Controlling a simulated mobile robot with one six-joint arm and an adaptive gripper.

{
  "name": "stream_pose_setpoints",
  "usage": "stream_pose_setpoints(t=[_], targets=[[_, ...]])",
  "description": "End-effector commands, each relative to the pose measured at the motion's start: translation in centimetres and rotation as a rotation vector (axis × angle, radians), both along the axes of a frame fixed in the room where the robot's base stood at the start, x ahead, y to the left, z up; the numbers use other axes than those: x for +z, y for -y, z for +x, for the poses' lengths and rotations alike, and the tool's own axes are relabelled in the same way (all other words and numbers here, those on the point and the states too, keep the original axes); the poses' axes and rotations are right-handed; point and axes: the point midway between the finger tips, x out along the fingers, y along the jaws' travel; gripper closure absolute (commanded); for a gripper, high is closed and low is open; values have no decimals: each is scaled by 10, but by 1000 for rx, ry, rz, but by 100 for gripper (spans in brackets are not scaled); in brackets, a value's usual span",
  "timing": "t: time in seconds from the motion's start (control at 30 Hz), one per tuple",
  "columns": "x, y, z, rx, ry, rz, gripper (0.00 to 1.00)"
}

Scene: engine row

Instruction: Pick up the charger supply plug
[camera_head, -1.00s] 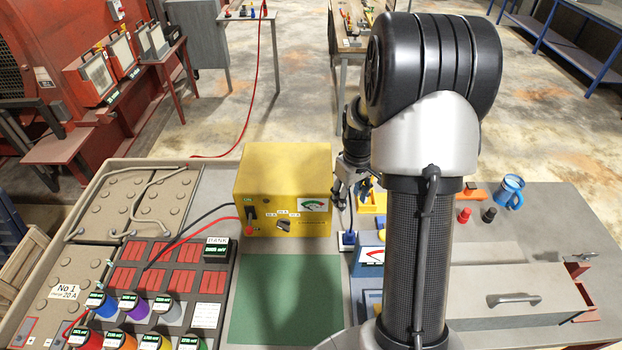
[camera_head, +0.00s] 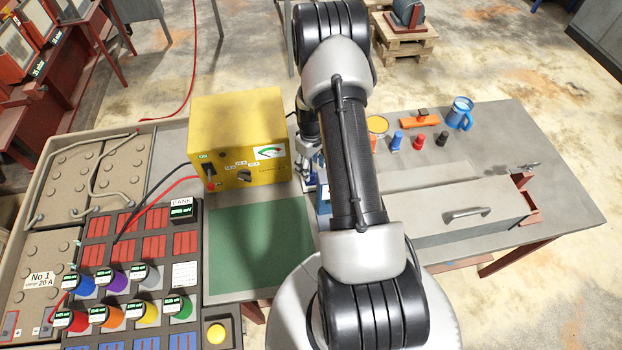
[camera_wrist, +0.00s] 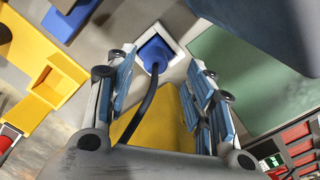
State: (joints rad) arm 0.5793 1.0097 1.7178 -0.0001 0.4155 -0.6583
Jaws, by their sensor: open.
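The charger supply plug is blue with a black cable (camera_wrist: 146,98). In the wrist view the plug (camera_wrist: 154,54) sits on a pale square plate (camera_wrist: 171,29), just beyond and between my fingertips. My gripper (camera_wrist: 160,74) is open, with one blue-padded finger on each side of the cable, and nothing is clamped. In the head view my gripper (camera_head: 309,172) points down beside the yellow charger box (camera_head: 238,125), low over the bench. My arm hides most of the plug's surroundings there. I cannot tell whether a finger touches the plug.
The yellow charger box stands close left of my gripper. A green mat (camera_head: 260,240) lies in front, and a battery bank panel is left. Right of my arm are several coloured pegs (camera_head: 419,143), a blue mug (camera_head: 460,113) and a long grey box with a handle (camera_head: 466,213).

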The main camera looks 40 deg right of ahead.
Motion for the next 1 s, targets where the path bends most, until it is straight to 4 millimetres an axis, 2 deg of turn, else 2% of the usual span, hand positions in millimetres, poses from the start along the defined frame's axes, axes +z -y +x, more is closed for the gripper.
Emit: stream_pose_setpoints(t=[0.17,0.33,0.47,0.73,1.0], targets=[[-12,1,2,0,1,0,51],[-39,4,6,0,-1,1,51],[-52,4,6,0,0,0,51],[-55,4,6,0,2,-1,51],[-55,4,6,0,1,-1,69]])
